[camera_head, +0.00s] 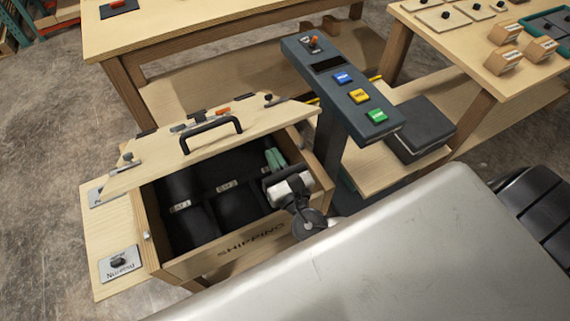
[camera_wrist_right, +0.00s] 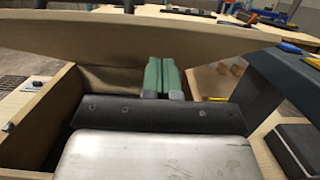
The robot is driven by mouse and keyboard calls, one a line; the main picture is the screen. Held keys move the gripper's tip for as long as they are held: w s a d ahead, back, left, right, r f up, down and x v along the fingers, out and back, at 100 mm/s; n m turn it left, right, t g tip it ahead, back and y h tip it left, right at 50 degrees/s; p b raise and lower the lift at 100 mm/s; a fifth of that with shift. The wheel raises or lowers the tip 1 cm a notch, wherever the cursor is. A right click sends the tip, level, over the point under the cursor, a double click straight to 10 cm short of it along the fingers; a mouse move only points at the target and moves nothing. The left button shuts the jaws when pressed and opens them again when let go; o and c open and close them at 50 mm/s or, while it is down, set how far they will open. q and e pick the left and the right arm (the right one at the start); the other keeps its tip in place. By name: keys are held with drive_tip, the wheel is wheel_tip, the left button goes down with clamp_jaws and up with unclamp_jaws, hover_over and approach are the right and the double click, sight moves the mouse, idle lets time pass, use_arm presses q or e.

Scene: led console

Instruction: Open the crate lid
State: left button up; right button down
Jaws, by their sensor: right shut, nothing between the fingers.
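The wooden crate (camera_head: 235,245) has "SHIPPING" on its front wall. Its lid (camera_head: 160,158) is raised and tilted, with the near side of the crate uncovered. A black handle (camera_head: 211,128) and small fittings sit on the lid's upper face. My right gripper (camera_head: 275,158) is over the right part of the opening, close to the lid's near edge. Its green fingers are together and empty. In the right wrist view the fingers (camera_wrist_right: 161,77) point at the lid board (camera_wrist_right: 90,38); whether they touch it is unclear. My left gripper is out of view.
Black compartments with small labels show inside the crate. A label plate (camera_head: 119,263) lies on the ledge at left. A dark console (camera_head: 345,85) with blue, yellow and green buttons stands right of the crate. Tables with parts stand behind (camera_head: 215,30) and at right (camera_head: 450,45).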

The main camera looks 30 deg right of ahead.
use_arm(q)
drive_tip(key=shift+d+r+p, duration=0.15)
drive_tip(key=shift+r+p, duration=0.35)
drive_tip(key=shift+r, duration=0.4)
use_arm(e)
drive_tip(key=shift+w+r, duration=0.4)
drive_tip(key=shift+r, duration=0.2)
drive_tip(key=shift+w+r, duration=0.35)
drive_tip(key=shift+r, duration=0.25)
